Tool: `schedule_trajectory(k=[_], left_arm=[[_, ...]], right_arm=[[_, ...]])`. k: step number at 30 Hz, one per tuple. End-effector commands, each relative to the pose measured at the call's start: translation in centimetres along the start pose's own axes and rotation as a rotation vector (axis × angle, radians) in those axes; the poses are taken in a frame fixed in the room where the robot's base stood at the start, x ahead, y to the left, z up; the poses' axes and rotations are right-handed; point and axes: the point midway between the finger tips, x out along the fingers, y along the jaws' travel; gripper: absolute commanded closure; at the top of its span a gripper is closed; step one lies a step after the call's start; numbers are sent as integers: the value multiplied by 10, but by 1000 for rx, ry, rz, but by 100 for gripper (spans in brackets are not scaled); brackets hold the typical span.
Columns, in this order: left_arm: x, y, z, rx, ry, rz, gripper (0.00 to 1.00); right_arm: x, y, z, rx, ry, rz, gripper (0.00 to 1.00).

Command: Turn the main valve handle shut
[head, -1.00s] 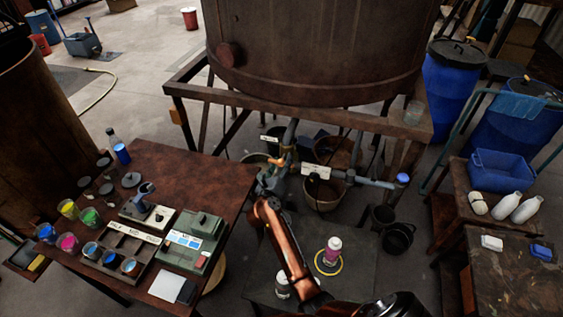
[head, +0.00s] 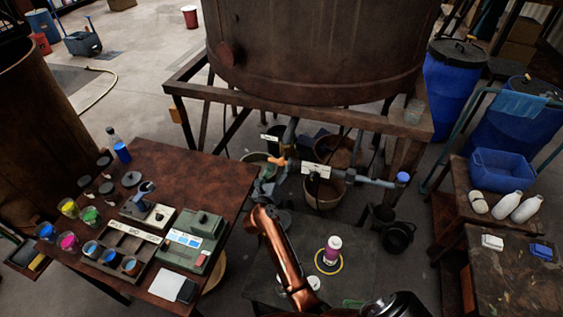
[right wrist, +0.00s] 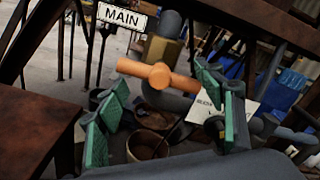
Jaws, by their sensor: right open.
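The orange main valve handle (right wrist: 142,69) lies crosswise in the right wrist view, below a brass-coloured body (right wrist: 162,51) on a grey pipe. It also shows small in the head view (head: 278,161), under the vat. A white "MAIN" sign (right wrist: 122,16) hangs at its upper left. My right gripper (right wrist: 163,108) is open, its green-padded fingers to either side of and below the handle's hub. It looks apart from the handle, with nothing held. In the head view my right gripper (head: 267,183) is just below the handle. My left gripper is out of view.
A second white label (head: 316,171) hangs on the pipe to the right. Buckets (head: 323,196) stand beneath. The vat's wooden frame (head: 290,98) spans above. A brown table (head: 190,165) with jars and a green device is at left. A bottle (head: 333,247) stands below right.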

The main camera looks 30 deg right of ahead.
Motion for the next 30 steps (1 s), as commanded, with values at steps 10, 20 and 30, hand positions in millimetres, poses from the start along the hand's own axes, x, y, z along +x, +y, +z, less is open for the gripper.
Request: schedule_trajectory(k=[10, 20, 30], left_arm=[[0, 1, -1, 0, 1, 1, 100], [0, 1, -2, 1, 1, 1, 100], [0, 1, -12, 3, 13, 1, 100]], right_arm=[[-40, 0, 0, 2, 1, 0, 37], [-41, 0, 0, 2, 0, 0, 37], [-41, -2, -1, 1, 2, -2, 37]])
